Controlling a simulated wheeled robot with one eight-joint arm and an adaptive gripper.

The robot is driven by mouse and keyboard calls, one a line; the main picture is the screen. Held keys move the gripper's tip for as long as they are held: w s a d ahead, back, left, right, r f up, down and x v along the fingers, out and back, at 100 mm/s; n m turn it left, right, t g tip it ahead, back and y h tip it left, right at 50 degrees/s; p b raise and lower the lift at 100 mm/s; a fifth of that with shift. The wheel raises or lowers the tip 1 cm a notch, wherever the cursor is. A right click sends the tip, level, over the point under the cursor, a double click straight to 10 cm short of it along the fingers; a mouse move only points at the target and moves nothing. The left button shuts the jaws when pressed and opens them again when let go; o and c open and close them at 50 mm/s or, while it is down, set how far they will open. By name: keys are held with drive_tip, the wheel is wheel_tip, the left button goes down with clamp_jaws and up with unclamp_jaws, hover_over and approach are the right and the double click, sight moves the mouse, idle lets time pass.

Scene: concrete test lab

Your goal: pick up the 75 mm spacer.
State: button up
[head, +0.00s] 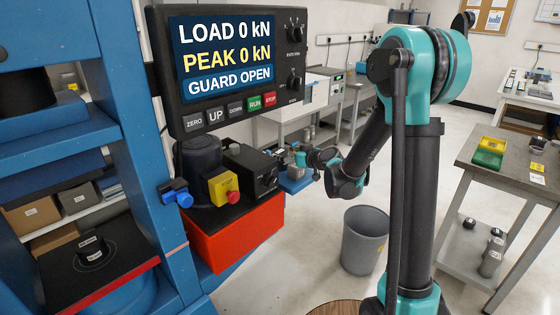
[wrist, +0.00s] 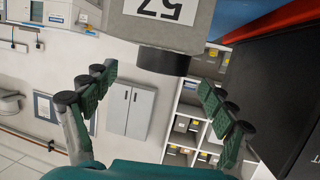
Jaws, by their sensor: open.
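The spacer (wrist: 190,32) is a grey block with a white label that reads 75, upside down, at the top of the wrist view. A dark round knob (wrist: 163,61) sticks out from it. My gripper (wrist: 155,82) is open, its green-padded fingers spread left and right of the knob in the picture. Nothing is between the pads that I can tell is touched, and the depth gap is unclear. In the head view my gripper (head: 301,158) is small and far off, above a blue surface (head: 295,184); the spacer is too small to make out clearly there.
A red cabinet (head: 235,232) with a black control box (head: 252,170) and a yellow stop button box (head: 222,187) stands left of the gripper. A grey bin (head: 364,240) is on the floor. A side table (head: 500,165) holds yellow and green trays (head: 490,150).

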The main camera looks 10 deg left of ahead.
sight(280, 151)
drive_tip(key=x, duration=0.5)
drive_tip(key=shift+s+a+f, duration=0.1)
drive_tip(key=shift+f, duration=0.15)
drive_tip(key=shift+r, duration=0.1)
clamp_jaws()
